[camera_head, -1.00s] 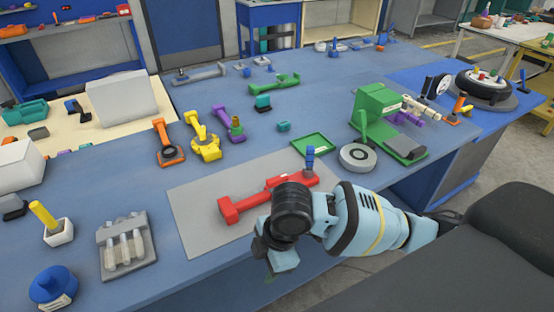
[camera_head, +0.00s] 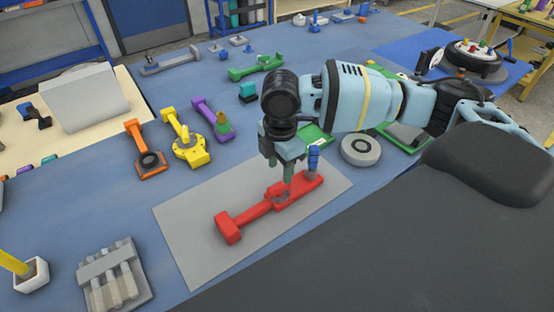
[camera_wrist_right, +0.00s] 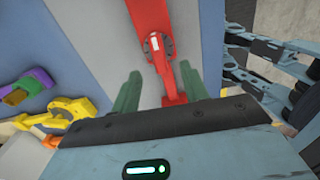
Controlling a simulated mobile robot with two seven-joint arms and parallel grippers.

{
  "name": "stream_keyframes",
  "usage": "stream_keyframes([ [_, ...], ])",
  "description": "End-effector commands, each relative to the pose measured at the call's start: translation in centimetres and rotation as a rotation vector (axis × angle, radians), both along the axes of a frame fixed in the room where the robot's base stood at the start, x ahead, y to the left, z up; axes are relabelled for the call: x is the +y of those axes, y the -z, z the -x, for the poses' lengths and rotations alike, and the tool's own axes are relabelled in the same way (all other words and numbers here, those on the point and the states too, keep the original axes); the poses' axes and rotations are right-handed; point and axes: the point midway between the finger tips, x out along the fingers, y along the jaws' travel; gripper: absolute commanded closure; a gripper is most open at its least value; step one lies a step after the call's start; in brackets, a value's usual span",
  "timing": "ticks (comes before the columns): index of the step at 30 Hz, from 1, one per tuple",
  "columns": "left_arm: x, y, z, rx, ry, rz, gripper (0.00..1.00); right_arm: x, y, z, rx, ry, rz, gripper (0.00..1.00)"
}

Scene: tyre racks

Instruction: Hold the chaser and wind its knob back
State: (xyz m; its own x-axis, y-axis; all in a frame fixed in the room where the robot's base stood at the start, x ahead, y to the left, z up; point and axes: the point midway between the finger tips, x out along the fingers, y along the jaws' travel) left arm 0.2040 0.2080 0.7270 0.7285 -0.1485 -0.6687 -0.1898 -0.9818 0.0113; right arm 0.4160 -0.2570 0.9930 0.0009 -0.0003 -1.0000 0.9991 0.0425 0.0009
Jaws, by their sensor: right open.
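The chaser appears to be the red tool (camera_head: 262,209), lying flat on a grey mat (camera_head: 190,222). A blue knob (camera_head: 314,158) stands upright at its right end. My right gripper (camera_head: 288,176) points down over the tool's right half, left of the knob. In the right wrist view the open gripper (camera_wrist_right: 159,88) has its two green fingers on either side of the red body (camera_wrist_right: 152,30), with gaps visible. The knob is not visible in that view. My left gripper is not in view.
A grey disc (camera_head: 361,150) and a green tray (camera_head: 315,136) sit close behind the mat. Yellow (camera_head: 185,140), orange (camera_head: 147,150) and purple (camera_head: 213,117) tools lie behind left. A grey rack of cylinders (camera_head: 114,275) is at front left. The mat's left part is clear.

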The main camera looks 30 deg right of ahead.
Motion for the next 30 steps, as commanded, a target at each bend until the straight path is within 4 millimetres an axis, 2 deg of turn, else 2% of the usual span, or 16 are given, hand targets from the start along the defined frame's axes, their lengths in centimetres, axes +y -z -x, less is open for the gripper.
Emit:
stream_keyframes([
  [5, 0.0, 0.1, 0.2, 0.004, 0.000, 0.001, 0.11, 0.0, 2.0, 0.0, 0.002, 0.001, 0.001, 0.55],
  [12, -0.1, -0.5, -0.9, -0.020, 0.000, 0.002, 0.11, 0.0, 5.4, 0.0, 0.001, 0.001, 0.001, 0.55],
  [16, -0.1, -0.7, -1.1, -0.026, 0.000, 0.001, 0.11, 0.0, 6.6, 0.0, -0.001, 0.002, 0.000, 0.55],
  [21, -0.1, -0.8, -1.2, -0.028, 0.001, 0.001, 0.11, 0.0, 7.4, 0.0, -0.002, 0.000, 0.000, 0.55],
  [29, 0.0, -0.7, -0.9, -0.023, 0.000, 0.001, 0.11, 0.0, 7.5, 0.0, -0.001, 0.000, 0.000, 0.55],
  [30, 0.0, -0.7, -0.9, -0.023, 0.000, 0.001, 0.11, 0.0, 7.5, 0.0, -0.001, 0.001, 0.000, 0.61],
])
